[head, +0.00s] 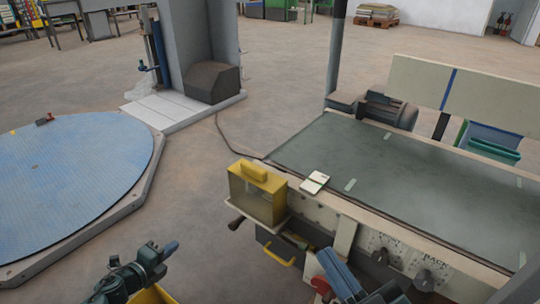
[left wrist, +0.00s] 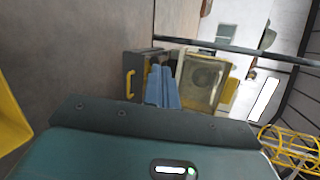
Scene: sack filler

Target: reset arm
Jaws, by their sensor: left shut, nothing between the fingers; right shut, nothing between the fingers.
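My left gripper (head: 169,250) is low in the head view, over the floor left of the machine. It is shut and empty. Its blue fingers (left wrist: 162,84) also show in the left wrist view, closed together. My right gripper (head: 334,267) is at the bottom of the head view, in front of the machine's front panel. Its blue fingers are shut and empty. Its arm leaves the frame at the bottom. Neither gripper visibly touches anything.
The machine has a grey belt (head: 400,180), a yellow windowed box (head: 257,193), control knobs (head: 424,277) and a drawer with a yellow handle (head: 279,254). A round blue platform (head: 70,180) is at left.

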